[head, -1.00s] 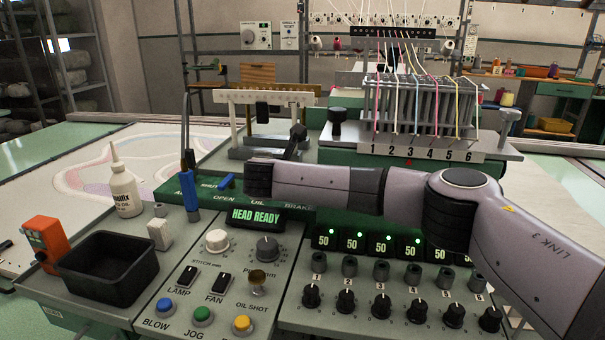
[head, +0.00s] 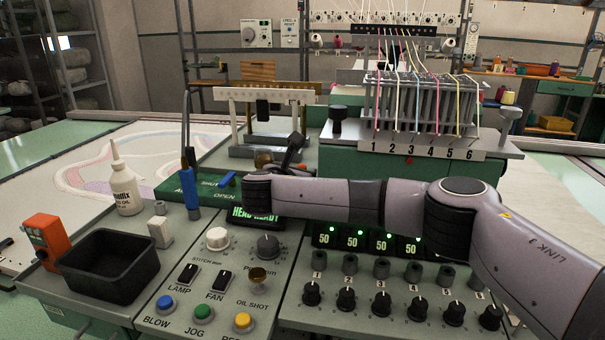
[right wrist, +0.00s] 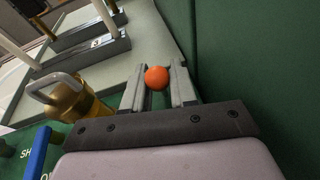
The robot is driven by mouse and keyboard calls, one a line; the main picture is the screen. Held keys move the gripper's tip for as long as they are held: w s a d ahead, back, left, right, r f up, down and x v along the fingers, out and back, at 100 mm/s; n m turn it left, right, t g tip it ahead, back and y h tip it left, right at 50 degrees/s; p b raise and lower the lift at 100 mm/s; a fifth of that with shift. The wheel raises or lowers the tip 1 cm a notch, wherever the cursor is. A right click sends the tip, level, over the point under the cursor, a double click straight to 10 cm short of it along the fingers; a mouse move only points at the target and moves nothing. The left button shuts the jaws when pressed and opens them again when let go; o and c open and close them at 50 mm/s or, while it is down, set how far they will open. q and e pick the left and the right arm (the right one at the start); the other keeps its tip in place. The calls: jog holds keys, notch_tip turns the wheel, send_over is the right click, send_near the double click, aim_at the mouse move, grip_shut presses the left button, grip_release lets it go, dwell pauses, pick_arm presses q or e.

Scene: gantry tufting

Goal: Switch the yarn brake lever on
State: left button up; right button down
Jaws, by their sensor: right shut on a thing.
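In the right wrist view my right gripper (right wrist: 158,90) is shut on the orange ball knob (right wrist: 157,77), which sits between its two grey fingers. The knob is taken to be the brake lever's; its stem is hidden below it. In the head view my right arm reaches in from the right across the panel, and its fingers and the knob are hidden behind it. The arm covers the BRAKE label's place and most of the HEAD READY display (head: 254,217). My left gripper is in neither view.
A black bin (head: 108,265) and a white bottle (head: 125,190) stand at left.

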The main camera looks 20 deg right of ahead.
jog(key=c, duration=1)
grip_release()
jog(key=shift+b+v, duration=0.55)
jog(key=shift+v, duration=3.1)
